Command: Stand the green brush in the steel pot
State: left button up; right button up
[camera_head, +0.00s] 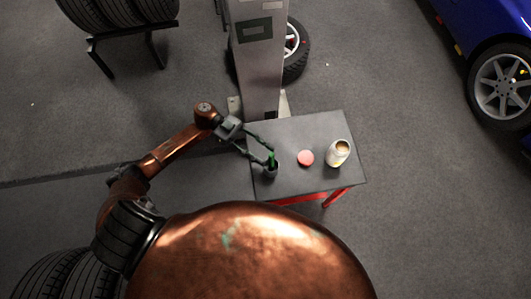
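The green brush (272,158) stands roughly upright at the left part of the small table, its lower end in the dark grey steel pot (270,172). How deep it sits in the pot is too small to tell. My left gripper (267,155) reaches in from the left, just above the pot. Its two fingers are spread apart, with the tips close around the brush; whether either touches it is not clear. My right gripper is out of view.
The grey table (310,129) also holds a red round lid (305,158) and a white jar (338,152) to the right. A metal column (259,75) rises behind the table. A blue car (488,22) stands at right and a tire rack (125,31) at upper left.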

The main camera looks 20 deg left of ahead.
pick_arm(q)
jog(key=w+a, duration=0.2)
jog(key=a, duration=0.8)
dwell(0.4)
jog(key=s+d+r, duration=0.1)
jog(key=s+d, duration=0.1)
jog(key=d, duration=0.9)
jog(key=shift+s+d+r+p, duration=0.15)
jog(key=shift+d+r+p, duration=0.1)
jog(key=shift+d+p, duration=0.15)
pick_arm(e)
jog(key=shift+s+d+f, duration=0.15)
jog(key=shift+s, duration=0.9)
